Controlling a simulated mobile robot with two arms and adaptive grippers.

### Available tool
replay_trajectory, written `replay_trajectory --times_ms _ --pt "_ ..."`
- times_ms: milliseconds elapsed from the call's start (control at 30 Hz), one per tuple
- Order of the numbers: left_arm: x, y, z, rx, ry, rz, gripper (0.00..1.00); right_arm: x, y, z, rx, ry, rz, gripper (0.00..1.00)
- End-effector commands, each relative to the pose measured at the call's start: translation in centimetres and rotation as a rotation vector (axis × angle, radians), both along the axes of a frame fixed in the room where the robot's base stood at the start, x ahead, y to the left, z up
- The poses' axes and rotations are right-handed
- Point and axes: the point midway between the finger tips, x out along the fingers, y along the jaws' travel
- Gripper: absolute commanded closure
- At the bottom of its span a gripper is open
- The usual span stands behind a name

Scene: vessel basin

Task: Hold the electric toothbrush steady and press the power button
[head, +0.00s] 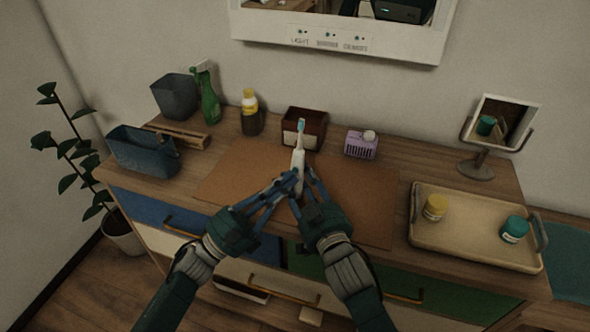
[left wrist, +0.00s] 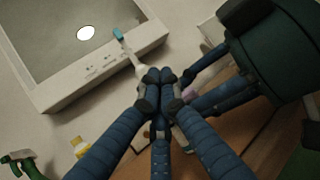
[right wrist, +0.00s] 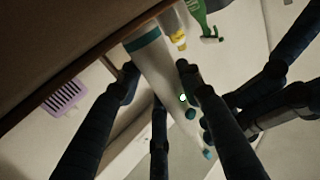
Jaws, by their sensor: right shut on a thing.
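The white electric toothbrush (head: 298,159) with a teal brush head is upright above the brown mat (head: 350,195). My right gripper (head: 305,175) is shut on its handle; the right wrist view shows the handle (right wrist: 157,63), with a teal band, between the fingers. A small bright green spot (right wrist: 183,97) shows on the brush beside one finger. My left gripper (head: 293,175) is at the handle from the left. In the left wrist view its fingertips (left wrist: 159,77) are together, hiding part of the brush (left wrist: 138,66). Whether they touch it is unclear.
A brown box (head: 303,128) stands behind the brush, with a yellow-capped bottle (head: 251,115) left and a purple container (head: 361,146) right. A tray (head: 465,247) with two jars and a mirror (head: 503,122) are farther right. The mat around the grippers is clear.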

Motion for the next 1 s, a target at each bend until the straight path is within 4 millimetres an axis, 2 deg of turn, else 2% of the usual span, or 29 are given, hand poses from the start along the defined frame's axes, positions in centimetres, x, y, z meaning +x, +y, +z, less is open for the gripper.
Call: replay_trajectory --times_ms 667,1000 --pt "0.01 0.01 -0.01 0.0 0.0 0.0 1.0 0.01 0.01 0.09 0.001 -0.002 0.0 0.93" --pt "0.8 -0.28 -0.01 0.001 -0.001 0.0 1.0 0.01 0.01 0.09 0.001 -0.002 0.0 0.93"
